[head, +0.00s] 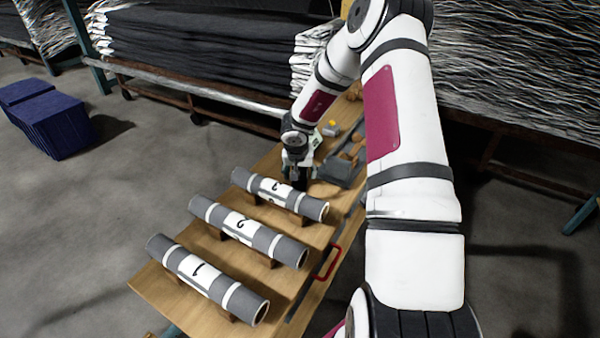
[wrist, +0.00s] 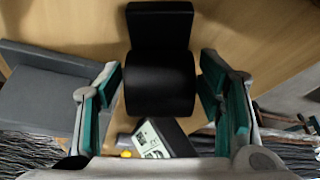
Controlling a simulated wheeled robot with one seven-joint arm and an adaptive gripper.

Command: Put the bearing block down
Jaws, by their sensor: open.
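The black bearing block (wrist: 160,70) stands between my fingers in the wrist view, with a flat black part above its rounded body. My gripper (wrist: 160,84) is open, its teal pads on either side of the block with a gap visible at each side. In the head view my gripper (head: 298,166) is low over the wooden table, just behind the roll marked 3. A dark shape below the fingers there seems to be the block, mostly hidden. The block appears to rest on the wood, though its underside is hidden.
Three grey rolls (head: 240,232) lie on wooden supports on the table (head: 152,282). A grey tray (head: 336,172) with brown items is right of my gripper. A small device with a yellow button (head: 331,128) stands behind. A red handle (head: 328,263) is at the table's right edge.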

